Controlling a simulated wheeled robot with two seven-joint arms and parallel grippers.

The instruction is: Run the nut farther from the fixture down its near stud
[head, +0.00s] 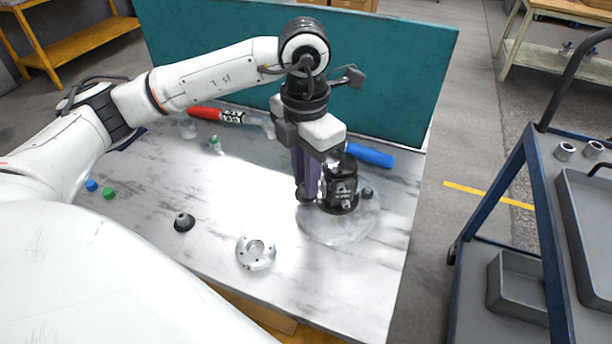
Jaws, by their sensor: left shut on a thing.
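The black hydraulic motor (340,183) stands upright on a round pale fixture plate (333,232) on the table. My left gripper (306,188) points straight down at the motor's left side, its fingers shut. A small dark piece, which looks like a nut (304,195), shows at the fingertips, low beside the motor's flange; the stud under it is hidden. Another small dark piece (367,194) sits at the right side of the motor's flange. A dark flanged piece with a grey top (184,222) lies on the table to the left. My right gripper is out of view.
A silver ring with holes (256,253) lies in front of the fixture. A red tube (204,113) and a blue cylinder (370,155) lie near the teal back panel (400,80). Small blue and green caps lie at left. A blue-framed cart (487,207) stands at right.

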